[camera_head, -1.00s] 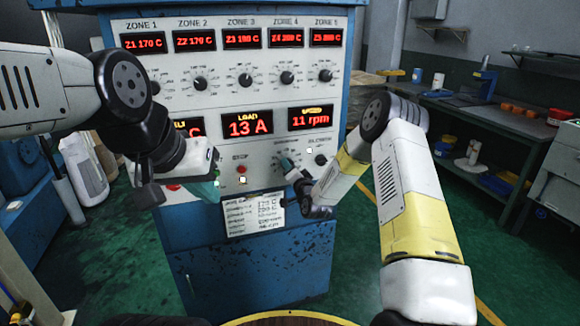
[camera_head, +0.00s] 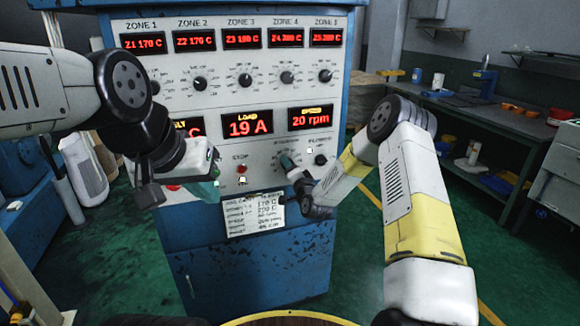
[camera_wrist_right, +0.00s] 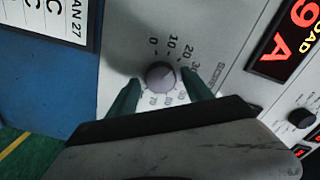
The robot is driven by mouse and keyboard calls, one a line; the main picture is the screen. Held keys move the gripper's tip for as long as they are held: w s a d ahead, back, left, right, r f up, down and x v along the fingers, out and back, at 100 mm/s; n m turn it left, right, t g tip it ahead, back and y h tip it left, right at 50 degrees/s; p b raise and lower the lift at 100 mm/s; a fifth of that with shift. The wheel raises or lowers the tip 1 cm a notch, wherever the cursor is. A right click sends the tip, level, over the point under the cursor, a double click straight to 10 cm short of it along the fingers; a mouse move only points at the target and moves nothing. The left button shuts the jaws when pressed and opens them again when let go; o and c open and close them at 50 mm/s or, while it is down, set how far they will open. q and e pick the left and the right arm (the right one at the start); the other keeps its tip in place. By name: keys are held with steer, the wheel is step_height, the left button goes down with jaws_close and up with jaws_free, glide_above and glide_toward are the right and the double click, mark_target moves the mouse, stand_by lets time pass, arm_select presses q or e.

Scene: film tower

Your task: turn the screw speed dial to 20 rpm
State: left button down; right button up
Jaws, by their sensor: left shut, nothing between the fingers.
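The screw speed dial (camera_wrist_right: 160,75) is a round grey knob on the white panel, with a printed scale around it in the right wrist view. My right gripper (camera_wrist_right: 161,80) has its two teal fingers on either side of the knob, with a visible gap at each side. In the head view this gripper (camera_head: 287,163) is at the lower panel and hides most of the dial. The speed display (camera_head: 310,118) reads 20 rpm in red. My left gripper (camera_head: 214,165) is shut and empty, in front of the panel's lower left.
The load display (camera_head: 249,125) reads 19 A. A red stop button (camera_head: 241,168) and another black knob (camera_head: 320,160) flank the dial. Zone knobs line the panel above. A paper card (camera_head: 254,215) is below. A green workbench (camera_head: 480,118) stands at the right.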

stand_by(0.3)
steer(key=v, duration=0.7)
steer(key=shift+s, duration=0.35)
steer(key=shift+d+r, duration=0.1)
steer(key=s+d+r+n+g+h, duration=0.1)
steer(key=s+d+r+n+g, duration=0.2)
steer(key=s+r, duration=0.35)
steer(key=s+d+r+n+g+h, duration=0.2)
steer(key=s+d+r+n+g, duration=0.15)
steer(key=r, duration=0.65)
steer(key=s+d+r+n+g, duration=0.1)
steer(key=s+d+r+g, duration=0.1)
steer(key=s, duration=1.2)
steer(key=s+d+r+n+g, duration=0.1)
steer(key=s+d+r+g, duration=0.1)
steer(key=s, duration=1.3)
steer(key=shift+s+d+r, duration=0.3)
steer(key=shift+d+r, duration=0.1)
steer(key=shift+d, duration=0.2)
